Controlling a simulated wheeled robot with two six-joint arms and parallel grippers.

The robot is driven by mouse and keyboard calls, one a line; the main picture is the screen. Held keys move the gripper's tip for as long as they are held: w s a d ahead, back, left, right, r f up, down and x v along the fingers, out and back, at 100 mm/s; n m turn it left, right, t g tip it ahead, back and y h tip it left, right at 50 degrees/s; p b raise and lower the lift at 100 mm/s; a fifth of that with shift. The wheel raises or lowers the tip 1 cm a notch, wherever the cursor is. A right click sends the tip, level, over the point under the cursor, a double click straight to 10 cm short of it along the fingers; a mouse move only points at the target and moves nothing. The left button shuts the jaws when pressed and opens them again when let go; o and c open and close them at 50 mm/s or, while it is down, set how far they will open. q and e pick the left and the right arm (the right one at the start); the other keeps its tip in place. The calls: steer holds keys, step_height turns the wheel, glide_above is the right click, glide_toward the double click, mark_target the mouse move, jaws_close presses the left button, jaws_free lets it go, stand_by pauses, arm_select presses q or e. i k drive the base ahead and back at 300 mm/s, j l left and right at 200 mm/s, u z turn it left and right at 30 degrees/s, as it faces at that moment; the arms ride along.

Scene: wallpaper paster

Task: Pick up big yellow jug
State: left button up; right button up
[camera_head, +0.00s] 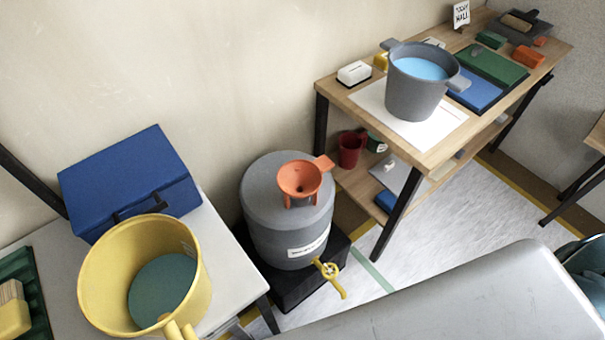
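The big yellow jug (110,275) stands at the lower left on a light grey table (225,255). It is upright and open at the top, with a teal-green surface visible inside. A yellow handle or spout part (178,331) sticks out at its lower front and is cut off by the bottom edge of the view. Neither of my grippers shows in the head view, so nothing is seen touching the jug.
A blue case (125,175) stands directly behind the jug. A green tray (25,265) with a brush lies at its left. A grey drum (265,225) with an orange funnel (302,180) and yellow tap stands right. A wooden workbench (440,150) holds a grey pot (410,95).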

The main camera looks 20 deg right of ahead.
mark_target(146, 275)
steer(key=u, duration=0.9)
steer(key=z, duration=1.45)
steer(key=u, duration=1.5)
